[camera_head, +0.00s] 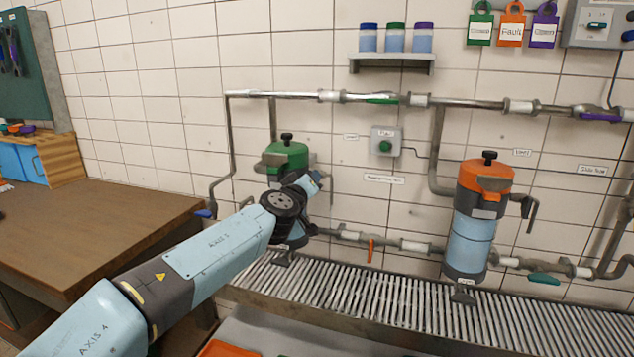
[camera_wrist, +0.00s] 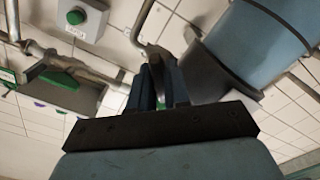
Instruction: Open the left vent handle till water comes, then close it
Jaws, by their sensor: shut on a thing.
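The left filter with a green lid (camera_head: 287,154) stands behind my arm, its body mostly hidden. My gripper (camera_head: 314,183) is at its right side, where the vent handle sits, and covers that handle in the head view. In the wrist view my gripper (camera_wrist: 160,82) has its blue fingers close together beside the filter's dark collar and light-blue body (camera_wrist: 275,40). A grey bent vent pipe (camera_wrist: 150,30) rises just beyond the fingertips. The gripper is shut on the handle, which is mostly hidden between the fingers. No running water shows.
An orange-lidded filter (camera_head: 484,177) with its own vent stands to the right. A slatted drain grate (camera_head: 400,315) runs below. Pipes with coloured valve levers cross the tiled wall, around a green-button box (camera_head: 385,142). A wooden bench (camera_head: 100,225) is at left.

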